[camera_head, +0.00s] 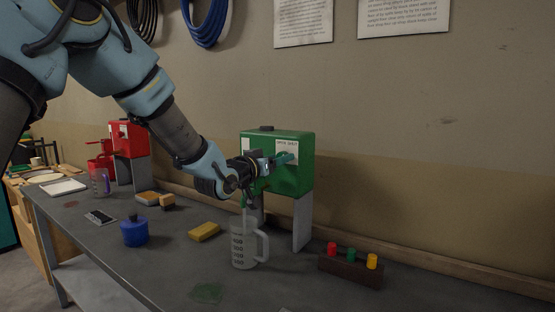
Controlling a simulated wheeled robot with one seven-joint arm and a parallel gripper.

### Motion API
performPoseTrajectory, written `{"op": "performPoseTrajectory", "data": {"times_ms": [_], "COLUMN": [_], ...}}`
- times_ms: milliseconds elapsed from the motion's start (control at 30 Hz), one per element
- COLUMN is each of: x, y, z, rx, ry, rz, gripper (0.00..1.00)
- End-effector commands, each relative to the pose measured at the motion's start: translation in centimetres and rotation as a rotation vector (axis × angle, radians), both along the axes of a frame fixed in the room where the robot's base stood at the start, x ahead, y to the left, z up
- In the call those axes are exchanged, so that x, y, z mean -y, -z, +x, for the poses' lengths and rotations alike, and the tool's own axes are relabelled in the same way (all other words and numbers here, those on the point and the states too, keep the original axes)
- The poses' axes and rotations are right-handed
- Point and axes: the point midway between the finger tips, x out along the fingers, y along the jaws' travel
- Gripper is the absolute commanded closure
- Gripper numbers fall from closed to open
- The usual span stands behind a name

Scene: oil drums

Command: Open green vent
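A green box-shaped oil drum (295,178) stands on grey legs on the bench in the head view. A white label with printed words is on its front, and a green handle (284,159) sticks out beside the label. My gripper (268,167) is in front of the drum, close to or at this handle. The wrist hides part of the drum's front, and I cannot tell whether the fingers are closed on the handle. A small dark cap, possibly the vent (266,128), is on the drum's top, above my gripper and apart from it.
A clear measuring jug (243,249) stands under the drum's front. A yellow sponge (204,232), a blue pot (134,231) and a rack with coloured plugs (350,269) are on the bench. A red drum (130,138) stands farther left. A green spill (207,293) lies near the front.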

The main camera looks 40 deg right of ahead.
Motion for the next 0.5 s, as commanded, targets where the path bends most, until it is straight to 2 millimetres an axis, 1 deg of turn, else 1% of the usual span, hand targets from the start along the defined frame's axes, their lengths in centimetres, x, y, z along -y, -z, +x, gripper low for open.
{"op": "performPoseTrajectory", "data": {"times_ms": [33, 67, 500], "x": [-0.01, -0.01, -0.02], "y": [-0.01, -0.01, -0.02], "z": [0.01, 0.01, 0.01], "rx": [0.0, 0.0, 0.0], "ry": [0.0, 0.0, 0.0], "rz": [0.0, 0.0, 0.0], "gripper": [0.45, 0.49, 0.98]}}
